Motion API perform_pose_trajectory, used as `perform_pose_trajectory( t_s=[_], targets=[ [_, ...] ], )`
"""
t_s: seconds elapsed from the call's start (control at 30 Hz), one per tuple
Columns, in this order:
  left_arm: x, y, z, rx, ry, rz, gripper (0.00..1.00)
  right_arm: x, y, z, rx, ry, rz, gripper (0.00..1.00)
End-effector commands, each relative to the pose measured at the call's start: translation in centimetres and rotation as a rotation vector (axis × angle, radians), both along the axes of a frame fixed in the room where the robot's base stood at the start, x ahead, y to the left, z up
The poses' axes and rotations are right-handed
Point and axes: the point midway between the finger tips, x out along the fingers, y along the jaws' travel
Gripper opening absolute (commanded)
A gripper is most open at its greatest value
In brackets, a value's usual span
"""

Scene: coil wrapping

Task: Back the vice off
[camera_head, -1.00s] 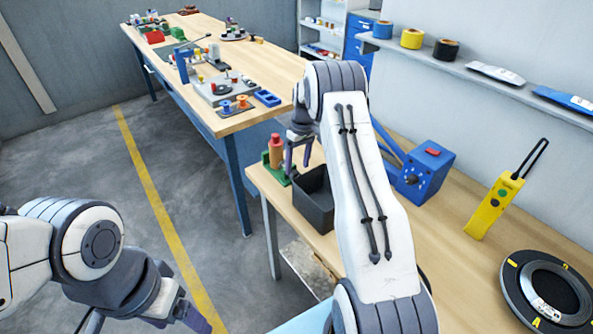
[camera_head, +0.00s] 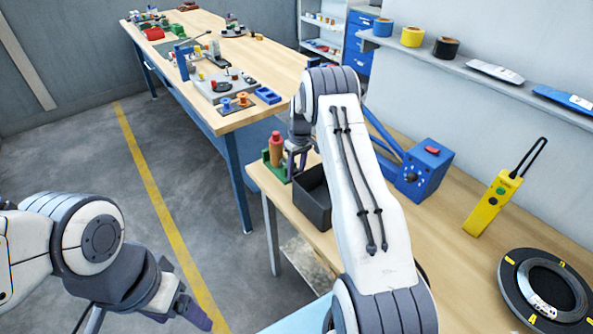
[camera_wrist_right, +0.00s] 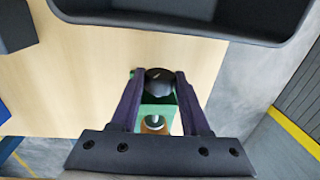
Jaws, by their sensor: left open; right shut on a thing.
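The green vice (camera_head: 272,164) stands at the far left corner of the near bench and holds an orange-brown piece with a red top (camera_head: 275,146). The right wrist view shows the vice's green body (camera_wrist_right: 158,112) with a black round knob (camera_wrist_right: 159,82) at its near end. My right gripper (camera_head: 296,163) is beside the vice, its fingers (camera_wrist_right: 159,86) shut on the knob, one on either side. My left gripper (camera_head: 198,316) is open and empty, low over the floor at bottom left, away from the bench.
A black bin (camera_head: 314,200) stands close to the vice, under my right arm. A blue box with a dial (camera_head: 425,170), a yellow pendant (camera_head: 491,204) and a black ring (camera_head: 543,288) are farther right. The far bench (camera_head: 260,60) carries several small parts.

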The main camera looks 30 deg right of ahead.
Motion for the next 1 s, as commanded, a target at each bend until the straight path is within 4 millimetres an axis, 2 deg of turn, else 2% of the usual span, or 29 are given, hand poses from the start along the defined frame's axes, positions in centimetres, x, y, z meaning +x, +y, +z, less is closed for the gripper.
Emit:
perform_pose_trajectory(
  t_s=[0.4, 0.83, 0.87, 0.9, 0.93, 1.0],
  targets=[
    [0.0, 0.0, -2.8, 0.0, 0.0, 0.0, 0.76, -0.1, 0.6, -0.3, -0.306, -0.041, 0.006, 0.0],
    [0.0, 0.0, -3.0, 0.0, 0.0, 0.0, 0.76, -0.1, 0.6, 0.0, -0.345, -0.05, 0.004, 0.0],
    [0.0, 0.0, -3.0, 0.0, 0.0, 0.0, 0.76, -0.1, 0.6, 0.0, -0.345, -0.05, 0.004, 0.53],
    [0.0, 0.0, -3.0, 0.0, 0.0, 0.0, 0.76, 0.0, 0.6, 0.0, -0.345, -0.05, 0.004, 0.69],
    [0.0, 0.0, -3.0, 0.0, 0.0, 0.0, 0.76, 0.0, 0.6, 0.0, -0.345, -0.05, 0.004, 0.76],
    [0.0, 0.0, -3.0, 0.0, 0.0, 0.0, 0.76, -0.1, 0.6, 0.0, -0.344, -0.05, 0.004, 0.76]
  ],
)
